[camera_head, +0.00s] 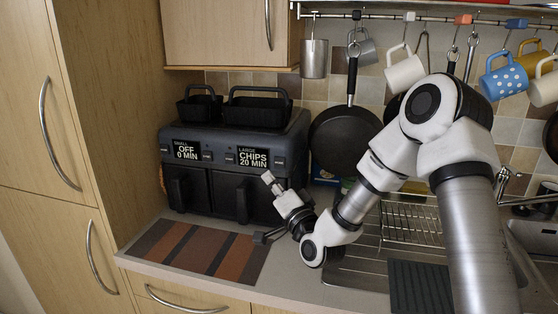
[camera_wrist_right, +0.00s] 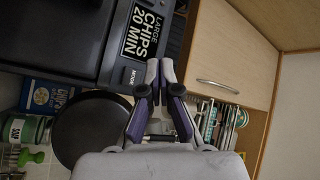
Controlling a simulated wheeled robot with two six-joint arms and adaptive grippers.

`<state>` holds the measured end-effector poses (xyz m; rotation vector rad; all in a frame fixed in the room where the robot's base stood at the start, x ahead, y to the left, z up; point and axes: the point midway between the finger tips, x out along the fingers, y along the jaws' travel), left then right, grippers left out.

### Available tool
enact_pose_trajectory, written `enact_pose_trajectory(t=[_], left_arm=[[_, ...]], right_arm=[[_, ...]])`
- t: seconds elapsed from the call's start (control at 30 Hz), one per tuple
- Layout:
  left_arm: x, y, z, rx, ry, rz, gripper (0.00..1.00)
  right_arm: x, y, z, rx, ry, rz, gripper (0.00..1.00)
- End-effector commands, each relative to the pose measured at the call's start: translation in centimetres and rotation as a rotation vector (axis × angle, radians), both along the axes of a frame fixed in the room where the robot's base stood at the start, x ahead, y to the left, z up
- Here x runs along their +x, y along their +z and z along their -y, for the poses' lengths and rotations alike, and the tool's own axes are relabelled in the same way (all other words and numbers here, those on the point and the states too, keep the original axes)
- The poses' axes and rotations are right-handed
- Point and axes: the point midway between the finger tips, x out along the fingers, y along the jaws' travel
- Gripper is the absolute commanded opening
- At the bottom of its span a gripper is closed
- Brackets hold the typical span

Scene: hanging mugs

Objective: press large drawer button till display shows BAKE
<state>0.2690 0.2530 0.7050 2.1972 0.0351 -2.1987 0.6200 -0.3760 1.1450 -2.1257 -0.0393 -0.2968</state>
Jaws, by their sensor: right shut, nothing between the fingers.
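The dark double-drawer air fryer (camera_head: 235,150) stands on the counter. Its small display (camera_head: 185,150) reads OFF 0 MIN, and its large display (camera_head: 252,158) reads CHIPS 20 MIN. The large display also shows in the right wrist view (camera_wrist_right: 145,35), turned sideways. A button marked MODE (camera_wrist_right: 127,75) is beside it, close to my fingertips in that view. My right gripper (camera_head: 268,177) is shut and empty, in front of the large drawer just below the display. Its closed fingers show in the wrist view (camera_wrist_right: 160,72). I cannot tell whether they touch the panel. My left gripper is not in view.
Two black baskets (camera_head: 258,110) sit on top of the fryer. A striped mat (camera_head: 195,250) lies in front. A black pan (camera_head: 335,140) and several mugs hang from the rail at right. The drying rack (camera_head: 410,223) is under my right arm.

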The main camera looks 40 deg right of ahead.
Motion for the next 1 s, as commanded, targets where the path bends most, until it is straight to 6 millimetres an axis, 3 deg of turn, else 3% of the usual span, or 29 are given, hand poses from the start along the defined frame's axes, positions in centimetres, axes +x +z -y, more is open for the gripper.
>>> enact_pose_trajectory(t=[0.17,0.4,1.0], left_arm=[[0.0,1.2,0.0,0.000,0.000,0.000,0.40],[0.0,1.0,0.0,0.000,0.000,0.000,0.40],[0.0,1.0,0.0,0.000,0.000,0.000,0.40]], right_arm=[[1.8,0.3,2.1,0.000,-0.002,0.000,0.00],[3.5,0.0,4.0,0.000,0.000,0.000,0.00],[3.7,0.0,4.3,-0.001,0.000,-0.001,0.00]])
